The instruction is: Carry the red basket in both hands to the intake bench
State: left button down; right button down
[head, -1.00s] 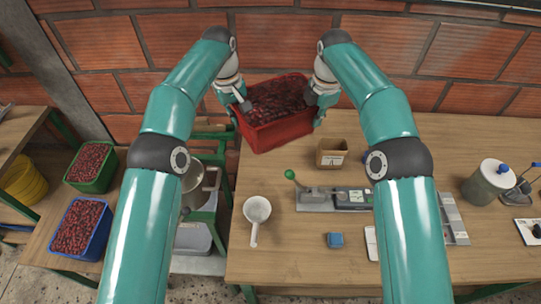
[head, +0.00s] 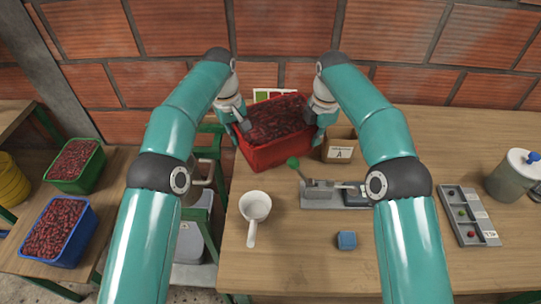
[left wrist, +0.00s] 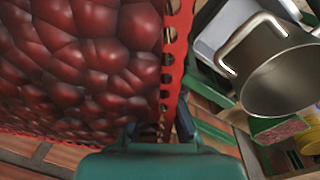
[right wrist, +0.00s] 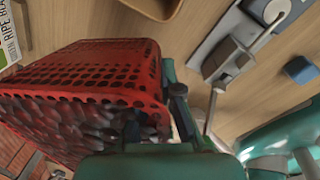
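The red basket (head: 268,154), full of dark red coffee cherries, is between my two grippers at the back left of the wooden bench. My left gripper (head: 241,126) is shut on its left wall; the left wrist view shows the perforated rim (left wrist: 172,75) between the fingers. My right gripper (head: 313,121) is shut on its right wall; the right wrist view shows the red side (right wrist: 95,72) at the fingers. The basket is slightly turned. I cannot tell whether its bottom touches the bench top (head: 290,265). Which bench is the intake bench is not marked.
A cardboard box marked A (head: 340,150) stands just right of the basket. A white scoop (head: 255,207), grey lever device (head: 325,194), blue block (head: 347,240) and sorting tray (head: 467,214) lie on the bench. Green (head: 76,166) and blue (head: 58,232) crates sit on the left bench.

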pick_arm(q)
jog(key=shift+a+f, duration=0.1)
jog(key=shift+f, duration=0.1)
pick_arm(e)
jog(key=shift+d+f, duration=0.15)
jog(key=shift+f, duration=0.05)
pick_arm(q)
jog(key=shift+f+b, duration=0.25)
jog(key=shift+b, duration=0.15)
pick_arm(e)
jog(key=shift+f, duration=0.2)
